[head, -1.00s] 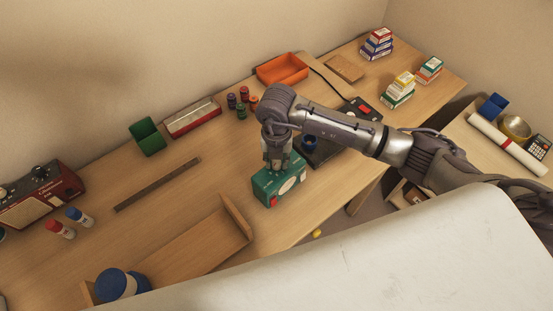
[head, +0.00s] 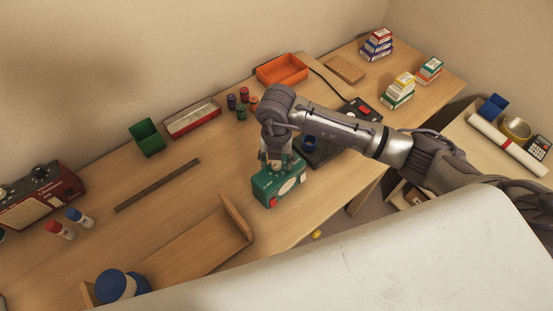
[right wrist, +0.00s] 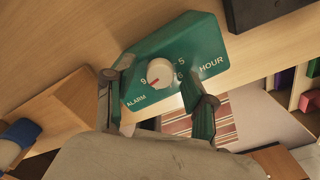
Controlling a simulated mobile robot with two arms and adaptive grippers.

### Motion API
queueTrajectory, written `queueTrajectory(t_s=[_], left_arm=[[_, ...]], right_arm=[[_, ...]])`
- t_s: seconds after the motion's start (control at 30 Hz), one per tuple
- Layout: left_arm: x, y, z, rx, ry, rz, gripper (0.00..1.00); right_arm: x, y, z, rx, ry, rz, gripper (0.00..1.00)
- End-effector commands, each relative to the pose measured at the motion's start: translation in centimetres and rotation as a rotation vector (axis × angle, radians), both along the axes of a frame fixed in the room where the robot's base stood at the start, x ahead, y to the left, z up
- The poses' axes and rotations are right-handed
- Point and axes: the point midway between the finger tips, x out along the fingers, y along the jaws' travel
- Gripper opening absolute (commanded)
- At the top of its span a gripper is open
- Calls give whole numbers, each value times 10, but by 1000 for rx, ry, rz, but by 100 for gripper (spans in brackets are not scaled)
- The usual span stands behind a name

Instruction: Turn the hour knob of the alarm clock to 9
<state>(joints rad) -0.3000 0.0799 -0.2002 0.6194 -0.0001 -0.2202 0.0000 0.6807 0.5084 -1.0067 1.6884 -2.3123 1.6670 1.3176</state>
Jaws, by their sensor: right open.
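The green alarm clock (head: 279,183) stands on the desk near its front edge, with a red button on its end and a light oval on its side. In the right wrist view, its face (right wrist: 205,50) carries the words ALARM and HOUR, a 9 left of the knob and other digits to the right. The round white hour knob (right wrist: 160,72) has a red mark at its lower left, toward the 9. My right gripper (head: 276,163) points down over the clock, its fingers spread on either side of the knob and apart from it. My left gripper is out of view.
A dark device (head: 314,150) stands close behind the clock on the right. A wooden tray (head: 195,262) lies to the left. Thread spools (head: 242,112) and an orange bin (head: 283,70) are farther back. Bare desk lies between the clock and the ruler (head: 158,185).

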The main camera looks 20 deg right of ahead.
Motion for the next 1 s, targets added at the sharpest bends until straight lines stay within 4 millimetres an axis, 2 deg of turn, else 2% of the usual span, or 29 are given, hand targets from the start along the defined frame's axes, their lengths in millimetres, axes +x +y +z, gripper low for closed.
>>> queueTrajectory(t_s=[0.17, 0.27, 0.5, 0.7, 0.83, 1.0], left_arm=[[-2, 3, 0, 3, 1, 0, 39], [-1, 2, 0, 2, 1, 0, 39], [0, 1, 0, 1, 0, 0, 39], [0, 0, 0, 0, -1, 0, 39], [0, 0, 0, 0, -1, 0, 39], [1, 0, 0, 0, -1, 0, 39]], right_arm=[[1, 0, 6, 1, -1, 0, 55], [1, 0, 20, 1, -5, 1, 55], [1, 0, 72, 1, -5, 1, 55], [1, 0, 106, 1, -3, 0, 55], [1, 0, 117, 1, -1, 0, 55], [0, 0, 120, 0, 0, 0, 55]])
